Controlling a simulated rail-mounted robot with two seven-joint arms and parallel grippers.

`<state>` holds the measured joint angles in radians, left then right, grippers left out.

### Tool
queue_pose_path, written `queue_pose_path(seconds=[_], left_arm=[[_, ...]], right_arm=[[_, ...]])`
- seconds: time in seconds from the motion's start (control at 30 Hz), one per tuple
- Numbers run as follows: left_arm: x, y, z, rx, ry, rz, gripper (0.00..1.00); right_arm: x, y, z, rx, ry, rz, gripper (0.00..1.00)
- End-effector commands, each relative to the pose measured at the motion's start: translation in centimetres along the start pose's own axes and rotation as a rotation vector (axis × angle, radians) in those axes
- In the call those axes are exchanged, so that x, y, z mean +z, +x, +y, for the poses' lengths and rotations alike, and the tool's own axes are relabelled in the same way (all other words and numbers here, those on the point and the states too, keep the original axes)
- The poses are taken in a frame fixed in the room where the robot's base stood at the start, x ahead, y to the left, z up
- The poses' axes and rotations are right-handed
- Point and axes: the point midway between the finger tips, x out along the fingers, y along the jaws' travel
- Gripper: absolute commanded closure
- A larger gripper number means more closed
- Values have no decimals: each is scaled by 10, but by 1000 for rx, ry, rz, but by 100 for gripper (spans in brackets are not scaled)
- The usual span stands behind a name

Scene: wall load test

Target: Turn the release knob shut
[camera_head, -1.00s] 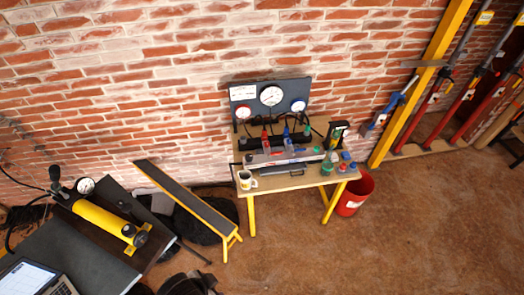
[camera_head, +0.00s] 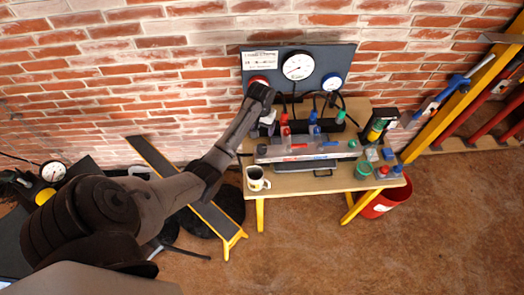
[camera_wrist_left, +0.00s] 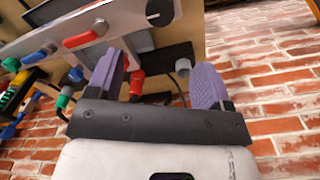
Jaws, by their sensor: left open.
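A pale manifold bar (camera_head: 310,153) with a red lever (camera_head: 299,146) and a blue lever (camera_head: 329,144) lies along the yellow-legged table (camera_head: 305,185). A dark round knob (camera_head: 262,149) sits at its left end, probably the release knob; it also shows in the left wrist view (camera_wrist_left: 160,12), where the bar appears upside down. My left gripper (camera_head: 268,124) is over the table's back left part, behind that knob. In the left wrist view its purple fingers (camera_wrist_left: 157,82) are wide apart and empty, with a red fitting (camera_wrist_left: 137,82) near the left finger. My right gripper is not in view.
A gauge panel (camera_head: 298,68) stands behind the bar against the brick wall. A white mug (camera_head: 257,179) is at the table's front left; a green cup (camera_head: 363,170) is at the right. Hoses run behind the bar. A red bucket (camera_head: 376,208) stands on the floor.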

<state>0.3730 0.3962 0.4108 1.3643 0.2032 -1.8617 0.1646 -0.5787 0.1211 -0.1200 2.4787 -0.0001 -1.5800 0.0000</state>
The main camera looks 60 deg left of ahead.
Motion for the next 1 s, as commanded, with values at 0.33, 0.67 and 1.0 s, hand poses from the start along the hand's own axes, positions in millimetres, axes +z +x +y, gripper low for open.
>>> queue_pose_path(seconds=[0.33, 0.67, 1.0], left_arm=[[-1, 54, -1, 4, -7, -7, 26], [-1, 109, 0, 4, -7, -6, 26], [-1, 133, 0, 4, -6, -2, 26]], right_arm=[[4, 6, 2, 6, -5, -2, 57], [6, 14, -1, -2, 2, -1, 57], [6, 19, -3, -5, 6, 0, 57]])
